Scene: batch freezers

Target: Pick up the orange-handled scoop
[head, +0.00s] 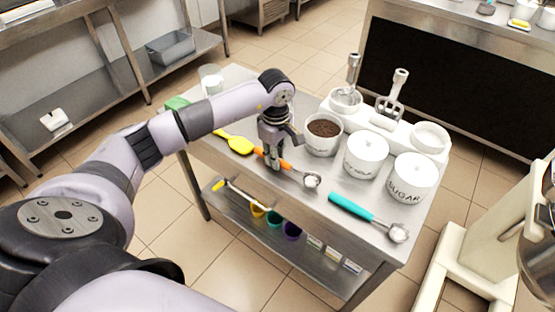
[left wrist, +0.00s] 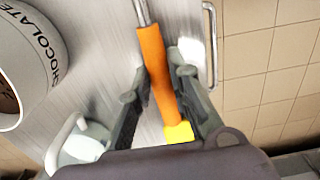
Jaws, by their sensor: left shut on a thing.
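The orange-handled scoop (head: 288,166) lies on the steel table, with its metal bowl (head: 312,181) pointing right. My left gripper (head: 273,163) comes down from above onto its handle. In the left wrist view the orange handle (left wrist: 157,72) runs between the two fingers of my left gripper (left wrist: 158,88). The gripper is shut on the handle; the scoop's bowl is out of that view. I cannot tell whether the scoop is clear of the tabletop. My right gripper is not in view.
A teal-handled scoop (head: 352,207) lies to the right and a yellow spatula (head: 236,143) to the left. A chocolate canister (head: 323,136), a second white canister (head: 366,157) and a sugar canister (head: 411,177) stand behind. The steel table (head: 240,170) has its front edge close by.

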